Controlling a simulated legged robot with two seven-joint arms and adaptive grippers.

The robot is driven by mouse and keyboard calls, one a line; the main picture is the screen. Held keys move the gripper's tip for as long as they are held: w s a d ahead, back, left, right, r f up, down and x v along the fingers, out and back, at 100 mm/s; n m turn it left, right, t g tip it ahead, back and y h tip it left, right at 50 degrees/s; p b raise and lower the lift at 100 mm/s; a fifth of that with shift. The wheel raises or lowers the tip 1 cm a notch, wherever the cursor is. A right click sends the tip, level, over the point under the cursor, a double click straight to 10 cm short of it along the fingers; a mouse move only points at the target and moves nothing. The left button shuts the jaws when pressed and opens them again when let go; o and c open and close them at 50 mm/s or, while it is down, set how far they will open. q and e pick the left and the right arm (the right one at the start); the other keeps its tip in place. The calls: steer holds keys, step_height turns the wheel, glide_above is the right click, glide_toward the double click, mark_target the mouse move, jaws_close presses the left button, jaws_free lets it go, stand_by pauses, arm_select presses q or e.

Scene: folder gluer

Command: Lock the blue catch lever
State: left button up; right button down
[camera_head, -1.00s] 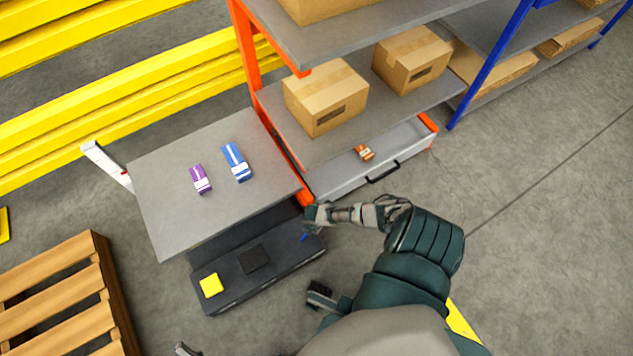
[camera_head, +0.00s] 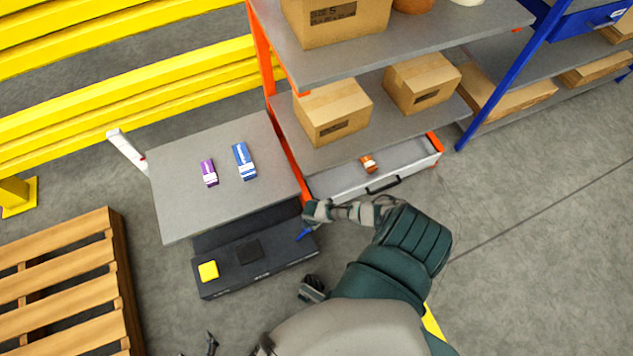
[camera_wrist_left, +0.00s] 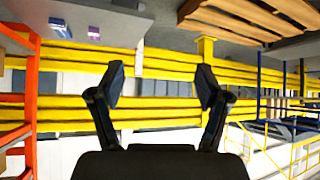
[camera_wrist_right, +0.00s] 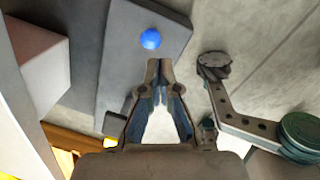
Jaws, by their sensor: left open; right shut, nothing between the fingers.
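The blue catch lever (camera_head: 305,233) is a small blue piece at the right end of a low dark unit (camera_head: 225,283) under the grey table. In the right wrist view a round blue end (camera_wrist_right: 150,39), apparently the lever's, stands just beyond my fingertips, with a visible gap. My right gripper (camera_head: 312,210) is shut and empty, slightly above the lever in the head view; its fingertips (camera_wrist_right: 160,66) meet in the wrist view. My left gripper (camera_wrist_left: 160,82) is open and empty, facing yellow rails. I cannot tell the lever's position from its shape.
The grey table (camera_head: 190,215) holds a purple box (camera_head: 209,173) and a blue box (camera_head: 244,162). A yellow block (camera_head: 208,271) sits on the dark unit. A shelf with cartons (camera_head: 333,110) and an open drawer (camera_head: 410,168) stand behind. A pallet (camera_head: 65,285) is at left.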

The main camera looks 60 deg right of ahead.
arm_select(q)
steer(key=shift+s+a+f+g, duration=0.25)
steer(key=shift+s+f+g, duration=0.1)
steer(key=shift+s, duration=0.15)
steer(key=shift+s+a+f+g, duration=0.25)
steer(key=shift+s+g, duration=0.1)
steer(key=shift+s, duration=0.15)
arm_select(e)
steer(key=shift+a+r, duration=0.15)
steer(key=shift+r, duration=0.2)
arm_select(q)
steer(key=shift+d, duration=0.25)
arm_select(e)
steer(key=shift+d, duration=0.2)
